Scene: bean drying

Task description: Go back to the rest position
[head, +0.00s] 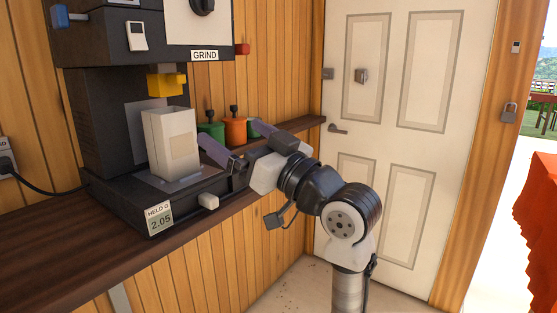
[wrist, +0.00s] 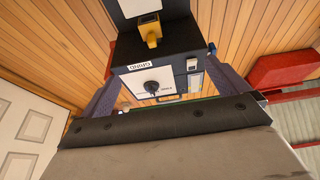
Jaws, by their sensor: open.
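My gripper (head: 226,132) is open in the head view, its two purple fingers pointing left toward the grinder. Nothing is held between them. The near fingertip is close to the right side of a white bag or box (head: 170,140); I cannot tell whether they touch. That white container stands upright on the dark grinder's base (head: 118,200), under a yellow spout (head: 165,84). In the wrist view my gripper (wrist: 166,62) shows its fingers spread on either side, with the grinder (wrist: 130,48) beyond. A broad grey-beige surface fills the bottom of that view.
The grinder stands on a dark wooden counter (head: 45,245). Its front label reads "HELD" and 2.05 (head: 160,218). Green and orange canisters (head: 236,131) stand behind my fingers. A white door (head: 400,130) is behind my arm. The floor right of the counter looks mostly open.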

